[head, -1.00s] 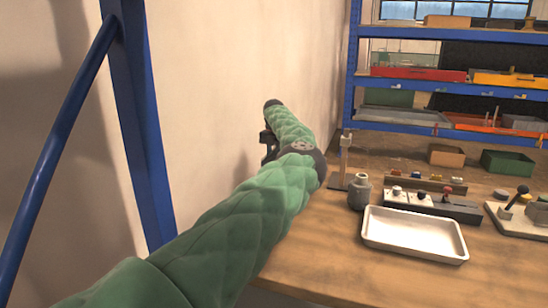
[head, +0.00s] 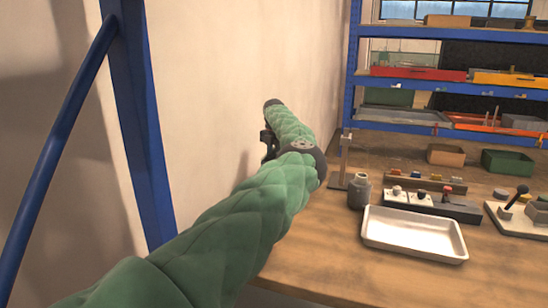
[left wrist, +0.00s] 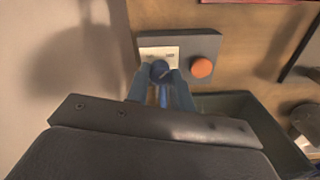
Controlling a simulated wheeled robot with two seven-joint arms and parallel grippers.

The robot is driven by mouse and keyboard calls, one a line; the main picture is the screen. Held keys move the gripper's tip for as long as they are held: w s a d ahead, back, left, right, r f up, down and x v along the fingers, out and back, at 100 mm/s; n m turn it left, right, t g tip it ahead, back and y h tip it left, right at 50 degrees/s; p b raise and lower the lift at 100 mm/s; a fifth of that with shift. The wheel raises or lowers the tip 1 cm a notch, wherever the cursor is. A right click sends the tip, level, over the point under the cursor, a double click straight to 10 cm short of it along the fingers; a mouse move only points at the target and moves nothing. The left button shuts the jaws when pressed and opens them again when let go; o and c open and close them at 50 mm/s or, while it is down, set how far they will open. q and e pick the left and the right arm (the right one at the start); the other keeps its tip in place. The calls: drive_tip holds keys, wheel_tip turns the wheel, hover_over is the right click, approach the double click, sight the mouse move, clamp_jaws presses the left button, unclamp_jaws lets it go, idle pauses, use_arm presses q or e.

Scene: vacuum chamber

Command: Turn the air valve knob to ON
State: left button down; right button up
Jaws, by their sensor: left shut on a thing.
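The air valve knob (left wrist: 161,72) is dark blue and sits on a grey panel (left wrist: 207,43) with a pale label plate (left wrist: 172,52) behind it, in the left wrist view. My left gripper (left wrist: 162,80) is shut on the knob, with one blue-grey finger on each side. A blue stem or lever part shows below the knob between the fingers. The label's writing is too small to read, so the knob's setting cannot be told. In the head view my green-sleeved left arm hides the valve and the fingertips. My right gripper is not in view.
An orange round button (left wrist: 201,67) is on the same panel, right of the knob. A dark bin (left wrist: 258,112) lies below the panel. In the head view a white tray (head: 414,252), grey bottle (head: 359,191) and switch box (head: 432,205) stand on the bench, right of my arm.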

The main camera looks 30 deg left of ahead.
use_arm(q)
drive_tip(key=c, duration=1.2)
unclamp_jaws()
drive_tip(key=shift+r, duration=3.9)
